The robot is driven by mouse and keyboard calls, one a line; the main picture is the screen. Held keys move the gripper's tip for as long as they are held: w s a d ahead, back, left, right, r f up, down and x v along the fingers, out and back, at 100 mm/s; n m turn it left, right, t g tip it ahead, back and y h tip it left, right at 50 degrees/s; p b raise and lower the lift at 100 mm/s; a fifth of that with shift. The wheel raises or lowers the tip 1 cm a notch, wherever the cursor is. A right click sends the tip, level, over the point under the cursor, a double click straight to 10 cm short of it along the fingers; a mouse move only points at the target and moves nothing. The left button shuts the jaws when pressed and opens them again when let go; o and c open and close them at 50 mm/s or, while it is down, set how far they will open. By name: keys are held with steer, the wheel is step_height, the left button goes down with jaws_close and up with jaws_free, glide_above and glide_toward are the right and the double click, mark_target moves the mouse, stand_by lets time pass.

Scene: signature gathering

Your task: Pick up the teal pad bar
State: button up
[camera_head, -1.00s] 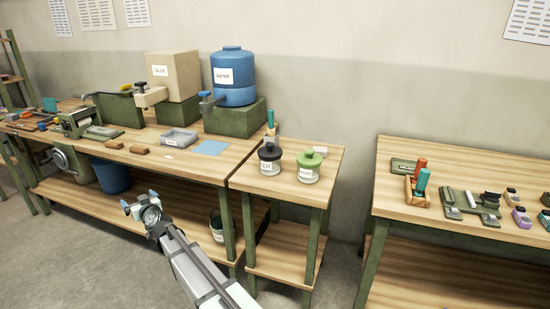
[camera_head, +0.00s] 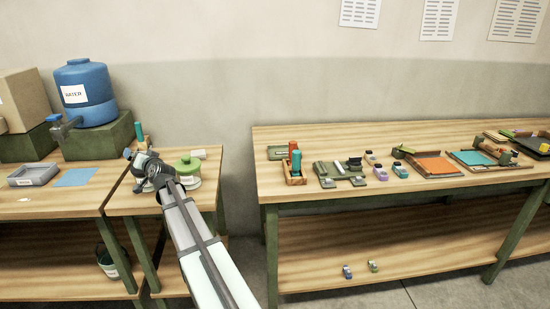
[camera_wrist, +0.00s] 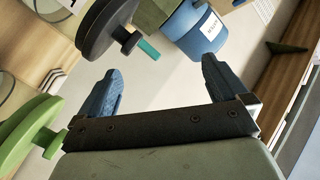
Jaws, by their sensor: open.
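My gripper (camera_head: 135,151) is open and empty above the small side table. Its two blue fingers (camera_wrist: 158,70) are spread apart in the wrist view. A small upright teal bar (camera_head: 139,131) stands at the back of that table; in the wrist view a teal bar (camera_wrist: 148,48) shows beyond the fingertips, beside a dark round lid (camera_wrist: 104,27). Another upright teal piece (camera_head: 296,162) stands with an orange one in a wooden holder (camera_head: 294,180) on the right table. I cannot tell which teal piece is the pad bar.
A green-lidded jar (camera_head: 188,167) stands right of my gripper; its lid (camera_wrist: 25,127) is close on the left in the wrist view. A blue water tank (camera_head: 87,93) stands at left. The right table (camera_head: 400,185) holds stamps and trays. A floor gap separates the tables.

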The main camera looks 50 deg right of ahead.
steer(key=s+d+r+m+g+h, duration=0.2)
steer(key=s+d+m, duration=0.2)
steer(key=s+d, duration=0.8)
steer(key=s+d+r+m+g+h, duration=0.3)
steer(key=s+d, duration=0.5)
steer(key=d, duration=0.9)
steer(key=s+d+r+m+g+h, duration=0.15)
steer(key=s+d+m, duration=0.35)
steer(key=s+d, duration=0.7)
steer(key=m+g+y, duration=0.6)
steer(key=g, duration=0.7)
glide_toward(400, 169)
steer(key=x, duration=0.3)
steer(key=shift+w+d+f, duration=0.15)
steer(key=shift+w+f, duration=0.05)
steer(key=shift+f, duration=0.2)
steer(key=shift+s+x, duration=0.15)
steer(key=shift+x, duration=1.1)
steer(key=shift+s+x, duration=0.15)
steer(key=shift+x, duration=1.1)
steer(key=shift+d+r, duration=0.1)
steer(key=shift+d, duration=0.05)
steer(key=shift+c, duration=0.2)
